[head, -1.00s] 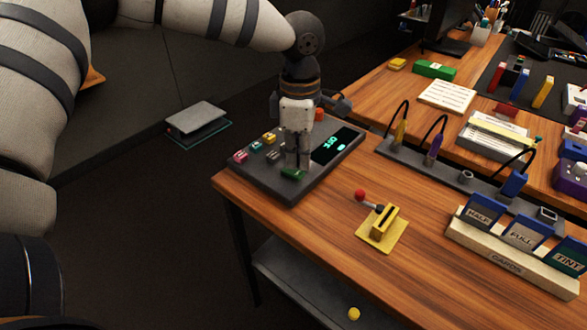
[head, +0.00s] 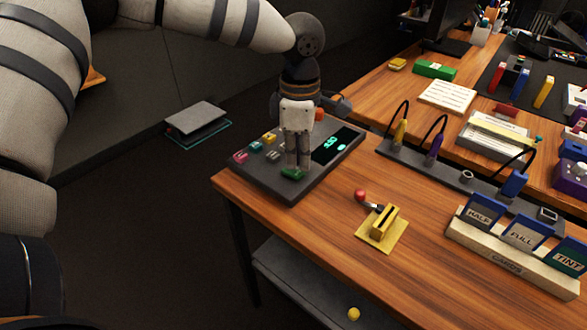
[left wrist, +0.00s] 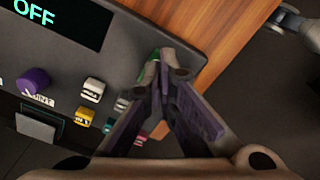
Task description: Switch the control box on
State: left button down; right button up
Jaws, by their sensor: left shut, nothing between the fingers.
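The control box (head: 262,184) is a dark grey panel at the left corner of the wooden table. Its display (left wrist: 60,18) reads OFF in the left wrist view, and it also bears a purple knob (left wrist: 33,82) and several small coloured buttons. A green button (head: 292,173) sits near the box's front edge; in the left wrist view it is mostly hidden behind the fingers. My left gripper (head: 298,166) is shut and empty, pointing down with its fingertips right at the green button. I cannot tell whether they touch it. My right gripper is not in view.
A yellow block with a red-knobbed lever (head: 382,234) stands right of the box. A cable strip (head: 455,180) and a card rack (head: 500,259) lie farther right. Bare wood (head: 310,220) lies in front of the box. A second table with many objects stands behind.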

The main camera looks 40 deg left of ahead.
aim_at(298, 174)
pick_arm(q)
jog(key=shift+f, duration=1.15)
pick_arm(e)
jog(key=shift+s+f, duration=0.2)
pick_arm(q)
jog(key=shift+r+p, duration=1.1)
jog(key=shift+r, duration=2.5)
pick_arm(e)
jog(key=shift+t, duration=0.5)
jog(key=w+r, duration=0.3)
pick_arm(q)
jog(key=shift+f, duration=0.1)
